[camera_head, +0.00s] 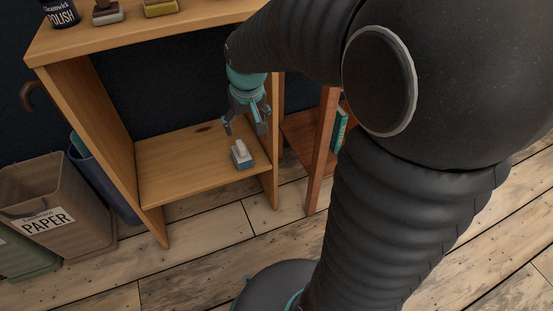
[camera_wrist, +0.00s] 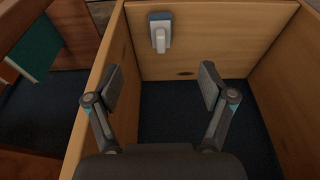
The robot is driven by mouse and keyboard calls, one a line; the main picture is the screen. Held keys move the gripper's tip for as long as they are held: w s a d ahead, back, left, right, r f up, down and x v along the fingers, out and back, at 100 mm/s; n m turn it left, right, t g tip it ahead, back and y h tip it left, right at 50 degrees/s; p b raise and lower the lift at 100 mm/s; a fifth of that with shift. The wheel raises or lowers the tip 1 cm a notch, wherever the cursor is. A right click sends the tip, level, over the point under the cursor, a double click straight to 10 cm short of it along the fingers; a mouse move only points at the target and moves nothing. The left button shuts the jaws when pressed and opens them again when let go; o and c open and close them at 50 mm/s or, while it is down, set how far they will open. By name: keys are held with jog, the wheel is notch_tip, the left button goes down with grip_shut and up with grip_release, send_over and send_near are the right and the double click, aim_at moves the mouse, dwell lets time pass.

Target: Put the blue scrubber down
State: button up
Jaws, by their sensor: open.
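The blue scrubber (camera_head: 242,155), with a white handle on a blue base, rests on the lower shelf board (camera_head: 175,165) of the light wood bookcase, near its front right.
Upright side panels (camera_head: 95,140) bound the shelf. A red-brown bookcase (camera_head: 320,150) with a green book (camera_head: 340,128) stands at right. A tin (camera_head: 60,14) and two brushes sit on the top board. Bins (camera_head: 60,200) stand at left. The shelf's left part is clear.

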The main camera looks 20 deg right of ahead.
jog(key=s+r+t, duration=0.1)
jog(key=s+r, duration=0.2)
jog(key=s, duration=0.7)
jog(key=s+r+t, duration=0.1)
jog(key=s+r, duration=0.2)
jog(key=s, duration=0.7)
jog(key=shift+r+t, duration=0.25)
jog(key=shift+t, duration=0.05)
jog(key=shift+s, duration=0.1)
notch_tip(320, 180, up, 6)
jog(key=p, duration=0.6)
jog(key=shift+r, duration=0.15)
